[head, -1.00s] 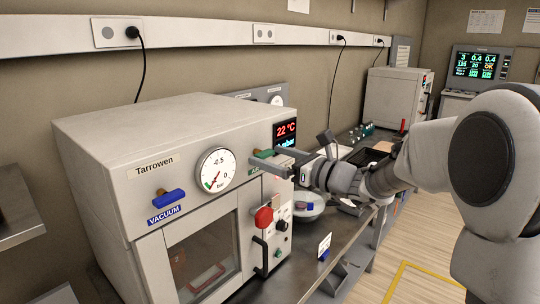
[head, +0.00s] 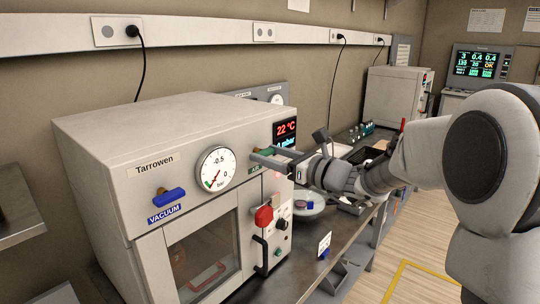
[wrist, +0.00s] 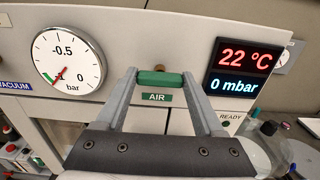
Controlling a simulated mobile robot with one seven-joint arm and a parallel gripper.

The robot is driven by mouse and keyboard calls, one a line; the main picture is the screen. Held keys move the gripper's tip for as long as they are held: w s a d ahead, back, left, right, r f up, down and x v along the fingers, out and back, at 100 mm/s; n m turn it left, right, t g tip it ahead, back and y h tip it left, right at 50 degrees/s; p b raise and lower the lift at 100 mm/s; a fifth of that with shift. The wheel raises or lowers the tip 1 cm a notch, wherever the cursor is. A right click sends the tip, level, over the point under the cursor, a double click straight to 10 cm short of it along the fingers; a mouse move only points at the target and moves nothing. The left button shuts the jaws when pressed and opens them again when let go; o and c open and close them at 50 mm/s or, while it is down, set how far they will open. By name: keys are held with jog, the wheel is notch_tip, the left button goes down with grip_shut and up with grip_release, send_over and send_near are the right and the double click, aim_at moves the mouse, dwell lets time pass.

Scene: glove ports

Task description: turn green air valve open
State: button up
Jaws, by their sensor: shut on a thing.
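The green air valve handle (wrist: 159,78) lies level across the front of the grey vacuum oven, above the green AIR label (wrist: 157,97). In the wrist view my gripper (wrist: 160,76) has one finger at each end of the handle and is shut on it. In the head view my gripper (head: 262,157) is at the oven's upper right front, and its fingers mostly hide the green handle. The round pressure gauge (head: 216,168) is to the left, its needle pointing down-left.
The blue VACUUM handle (head: 171,196) is left of the gauge. A display (head: 285,132) reading 22 °C and 0 mbar is close right of the fingers. A red knob (head: 264,216) and a black door handle (head: 261,256) sit below. Glassware (wrist: 268,135) stands right of my gripper.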

jog(key=shift+f+b, duration=0.1)
jog(key=shift+b, duration=0.3)
jog(key=n+b, duration=1.8)
jog(key=b, duration=0.6)
jog(key=shift+b, duration=0.35)
jog(key=o, duration=1.4)
jog(key=shift+s, duration=0.1)
